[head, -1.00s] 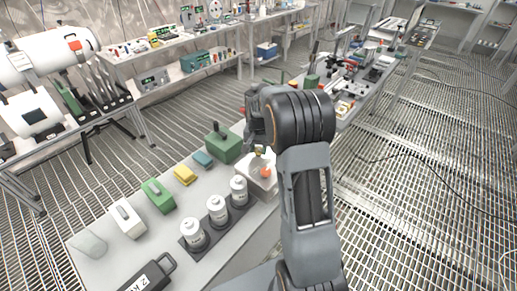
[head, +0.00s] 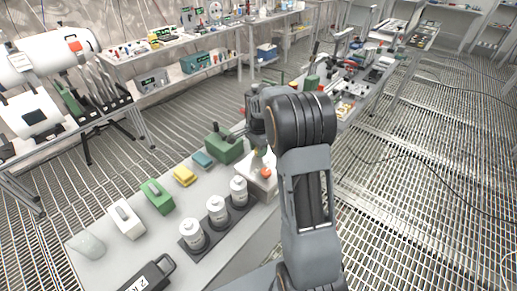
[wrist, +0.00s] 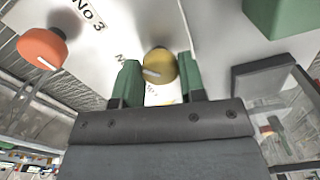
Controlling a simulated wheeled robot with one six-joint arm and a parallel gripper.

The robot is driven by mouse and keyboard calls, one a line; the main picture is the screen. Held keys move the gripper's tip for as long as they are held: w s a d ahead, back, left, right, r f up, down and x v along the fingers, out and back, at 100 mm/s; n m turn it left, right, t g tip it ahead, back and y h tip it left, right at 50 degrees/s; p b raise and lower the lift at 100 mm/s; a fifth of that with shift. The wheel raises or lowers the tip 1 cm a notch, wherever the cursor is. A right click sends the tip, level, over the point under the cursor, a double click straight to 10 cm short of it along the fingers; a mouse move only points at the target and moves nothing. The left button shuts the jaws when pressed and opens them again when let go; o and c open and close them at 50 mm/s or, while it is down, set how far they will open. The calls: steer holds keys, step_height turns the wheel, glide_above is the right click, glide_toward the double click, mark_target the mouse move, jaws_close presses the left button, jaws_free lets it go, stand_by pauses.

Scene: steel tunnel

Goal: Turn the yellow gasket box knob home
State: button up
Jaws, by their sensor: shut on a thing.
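The yellow knob (wrist: 160,66) sits on the white gasket box (wrist: 200,60) in the wrist view, with a white pointer line across its face. The green fingers of my gripper (wrist: 158,80) stand on either side of it and are shut on it. An orange knob (wrist: 42,48) is on the same box to the left, beside the printing "No 3". In the head view the box (head: 262,185) stands at the far end of the near bench, with the orange knob (head: 265,172) showing. My wrist hides most of the yellow knob there.
A green box (head: 224,147) stands left of the white box. White canisters (head: 217,208) stand in a dark rack in front. A blue block (head: 202,159), a yellow block (head: 184,175) and other cases lie along the bench. A cluttered bench (head: 350,85) lies beyond.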

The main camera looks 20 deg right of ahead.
stand_by(0.3)
steer(key=o, duration=0.9)
step_height(320, 180, up, 14)
steer(key=shift+f, duration=0.1)
stand_by(0.3)
